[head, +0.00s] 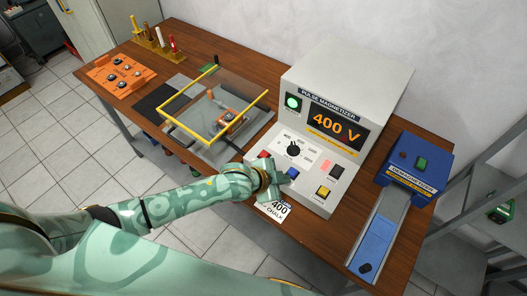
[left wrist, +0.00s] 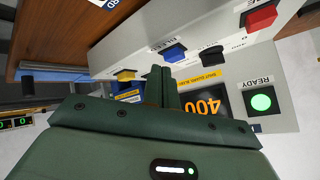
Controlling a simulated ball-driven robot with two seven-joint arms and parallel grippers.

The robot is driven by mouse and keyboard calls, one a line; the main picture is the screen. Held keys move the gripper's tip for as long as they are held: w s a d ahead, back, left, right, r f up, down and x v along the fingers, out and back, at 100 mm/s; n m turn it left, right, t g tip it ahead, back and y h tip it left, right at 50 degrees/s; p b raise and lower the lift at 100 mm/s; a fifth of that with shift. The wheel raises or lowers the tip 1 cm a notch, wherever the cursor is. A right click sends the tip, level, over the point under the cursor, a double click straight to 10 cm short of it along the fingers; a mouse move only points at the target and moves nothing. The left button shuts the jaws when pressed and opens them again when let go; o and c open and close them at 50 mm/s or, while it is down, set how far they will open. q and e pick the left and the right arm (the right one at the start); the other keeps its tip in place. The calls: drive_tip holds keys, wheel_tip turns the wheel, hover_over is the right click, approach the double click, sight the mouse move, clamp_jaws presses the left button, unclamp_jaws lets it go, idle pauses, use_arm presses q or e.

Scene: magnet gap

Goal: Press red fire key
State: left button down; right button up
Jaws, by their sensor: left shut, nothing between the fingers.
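The pulse magnetizer (head: 345,95) is a grey box with a sloped front panel; its screen (head: 337,125) reads 400 V. A red key (head: 264,155) shows at the panel's left, just behind my left gripper; in the left wrist view the red key (left wrist: 262,16) is at the upper right. A blue key (head: 292,174) and a yellow key (head: 323,191) lie further right. My left gripper (head: 284,184) is shut and empty, in front of the panel near the blue key. Its closed fingers (left wrist: 165,90) point at the panel. Whether they touch it cannot be told.
A green ready lamp (head: 293,102) is lit. A clear shield with a yellow frame (head: 187,92) stands left of the magnetizer. A blue demagnetizer (head: 415,165) is at the right. A card (head: 275,210) marked 400 and chalk lies at the front edge.

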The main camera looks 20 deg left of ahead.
use_arm(q)
drive_tip(key=w+a+r+m+h+p, duration=0.1)
drive_tip(key=w+r+m, duration=0.2)
drive_tip(key=w+r, duration=0.15)
wheel_tip(320, 180, up, 5)
hover_over(261, 155)
drive_tip(key=shift+f+m+g+y+p, duration=0.15)
drive_tip(key=shift+m+g+y+p, duration=0.15)
drive_tip(key=shift+y+p, duration=0.15)
wheel_tip(261, 155, down, 8)
drive_tip(key=b, duration=0.6)
drive_tip(key=shift+f+b, duration=0.1)
drive_tip(key=shift+b, duration=0.25)
drive_tip(key=shift+f, duration=0.3)
idle(0.7)
drive_tip(key=shift+f+b, duration=0.4)
